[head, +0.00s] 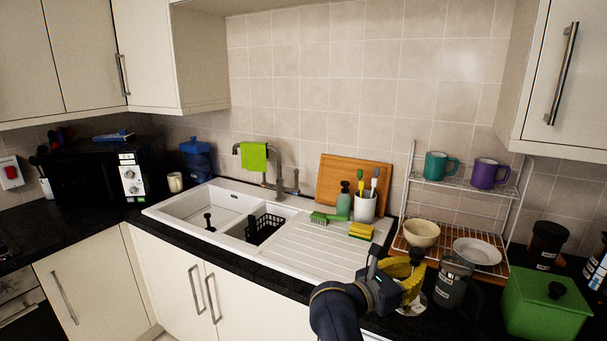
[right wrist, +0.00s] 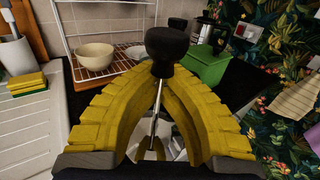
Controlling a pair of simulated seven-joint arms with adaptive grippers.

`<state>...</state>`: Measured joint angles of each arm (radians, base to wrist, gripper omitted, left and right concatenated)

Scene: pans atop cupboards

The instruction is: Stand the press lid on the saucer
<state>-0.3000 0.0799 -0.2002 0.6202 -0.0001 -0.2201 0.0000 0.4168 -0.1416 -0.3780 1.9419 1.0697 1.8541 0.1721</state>
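The press lid shows its black knob (head: 417,255) just above my right gripper (head: 408,280) in the head view. In the right wrist view, the knob (right wrist: 167,43) and a thin metal rod (right wrist: 157,112) stand between the yellow fingers (right wrist: 160,78), whose tips close in just under the knob. My left gripper is out of view.
A dark glass press jug (head: 452,284) stands close right of the gripper, with a green box (head: 546,304) farther right. Behind is a wire rack with a bowl (head: 421,233) and a plate (head: 478,251). The sink drainer (head: 317,255) lies left.

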